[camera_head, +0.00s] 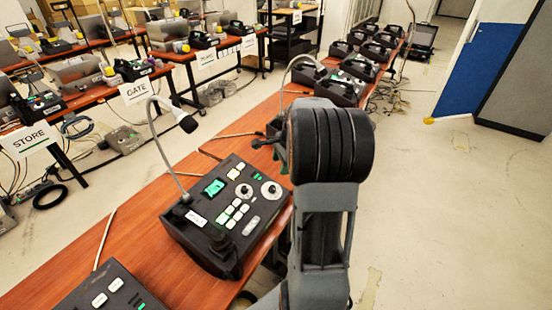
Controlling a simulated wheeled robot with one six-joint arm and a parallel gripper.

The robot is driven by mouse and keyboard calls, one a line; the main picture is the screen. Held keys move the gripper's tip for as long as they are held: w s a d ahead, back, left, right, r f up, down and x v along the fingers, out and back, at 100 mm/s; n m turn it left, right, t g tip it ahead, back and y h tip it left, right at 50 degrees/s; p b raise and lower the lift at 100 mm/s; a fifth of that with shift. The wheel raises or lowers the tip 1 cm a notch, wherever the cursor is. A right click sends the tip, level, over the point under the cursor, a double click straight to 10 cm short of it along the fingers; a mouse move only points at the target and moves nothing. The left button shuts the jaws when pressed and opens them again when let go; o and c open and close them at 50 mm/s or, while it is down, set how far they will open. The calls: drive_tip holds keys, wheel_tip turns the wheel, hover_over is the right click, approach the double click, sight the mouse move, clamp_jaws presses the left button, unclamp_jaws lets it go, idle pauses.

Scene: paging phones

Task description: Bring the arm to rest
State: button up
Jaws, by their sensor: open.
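My arm stands upright at the right of centre in the head view, with a thick dark joint on top. My gripper (264,140) shows only partly, as dark parts sticking out to the left behind that joint. It is open, and I see nothing held in it. Much of it is hidden by my arm. It is over the wooden desk (150,222), beyond the nearest full paging console (228,212), which has a gooseneck microphone (187,123), white keys and a green screen.
Another console (105,292) is cut off at the bottom left. More consoles (345,88) line the desk's far end. Desks with STORE (30,138) and GATE (137,91) signs stand at the left. The floor (440,200) at the right is open, up to a blue panel (486,68).

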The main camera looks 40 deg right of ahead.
drive_tip(key=s+a+r+n, duration=0.3)
drive_tip(key=s+a+n, duration=0.3)
drive_tip(key=a+n, duration=0.4)
drive_tip(key=s+a+r+n+t+h, duration=0.1)
drive_tip(key=s+a+r+n, duration=0.2)
drive_tip(key=s+a+n, duration=0.4)
drive_tip(key=a+n, duration=0.3)
drive_tip(key=a, duration=0.2)
drive_tip(key=shift+s+r+n, duration=0.15)
drive_tip(key=shift+s+n, duration=0.05)
drive_tip(key=shift+n, duration=0.2)
idle(0.9)
